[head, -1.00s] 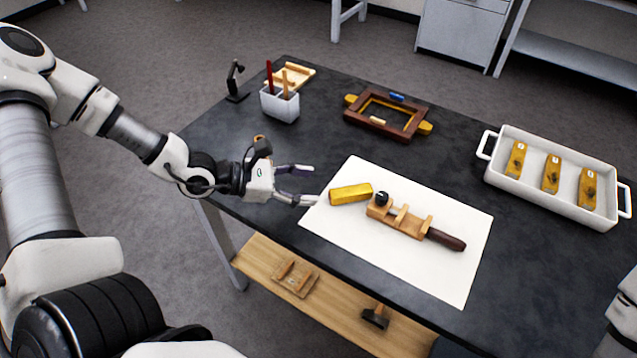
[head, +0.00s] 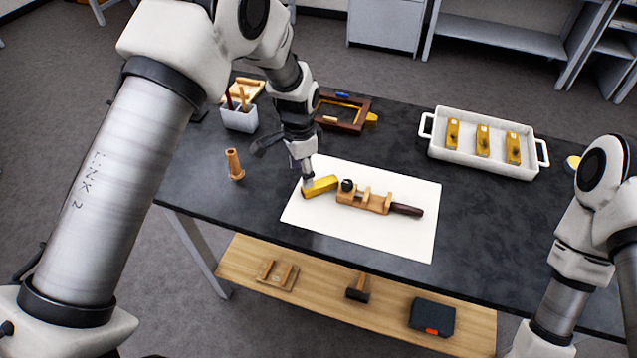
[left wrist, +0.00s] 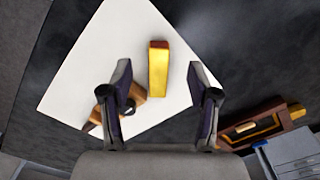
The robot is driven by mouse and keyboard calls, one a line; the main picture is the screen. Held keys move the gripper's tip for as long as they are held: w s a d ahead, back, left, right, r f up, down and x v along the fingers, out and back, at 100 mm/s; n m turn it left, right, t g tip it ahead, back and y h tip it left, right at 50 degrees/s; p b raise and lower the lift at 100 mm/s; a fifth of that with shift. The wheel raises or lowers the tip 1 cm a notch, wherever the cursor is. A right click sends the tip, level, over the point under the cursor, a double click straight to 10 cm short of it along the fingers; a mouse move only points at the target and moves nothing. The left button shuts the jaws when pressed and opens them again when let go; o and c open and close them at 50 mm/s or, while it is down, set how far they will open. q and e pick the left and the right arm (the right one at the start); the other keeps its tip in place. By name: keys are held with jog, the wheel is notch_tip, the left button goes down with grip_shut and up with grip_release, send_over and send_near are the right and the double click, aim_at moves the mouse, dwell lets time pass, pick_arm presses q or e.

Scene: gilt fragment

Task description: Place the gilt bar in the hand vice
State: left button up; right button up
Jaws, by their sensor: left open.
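The gilt bar (head: 323,186) lies on the white sheet (head: 390,232), just left of the wooden hand vice (head: 376,204). The vice lies flat, with a black knob at its left end and a dark handle to the right. My left gripper (head: 307,181) points down above the bar's left end. In the left wrist view, the open fingers (left wrist: 160,75) stand on either side of the bar (left wrist: 158,70), with gaps to both. The vice (left wrist: 130,105) shows partly there, hidden behind one finger. I cannot tell the fingers' exact height. My right gripper is out of view.
A wooden frame (head: 350,128) stands behind the sheet, and a white tray (head: 485,165) with gilt pieces is at the back right. The table right of the sheet is clear.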

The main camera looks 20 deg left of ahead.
aim_at(320, 187)
pick_arm(q)
jog(key=f+p, duration=0.2)
jog(key=f, duration=0.3)
jog(key=shift+d+f, duration=0.1)
jog(key=shift+d, duration=0.1)
jog(key=shift+w+f, duration=0.1)
jog(key=shift+f, duration=0.4)
grip_shut()
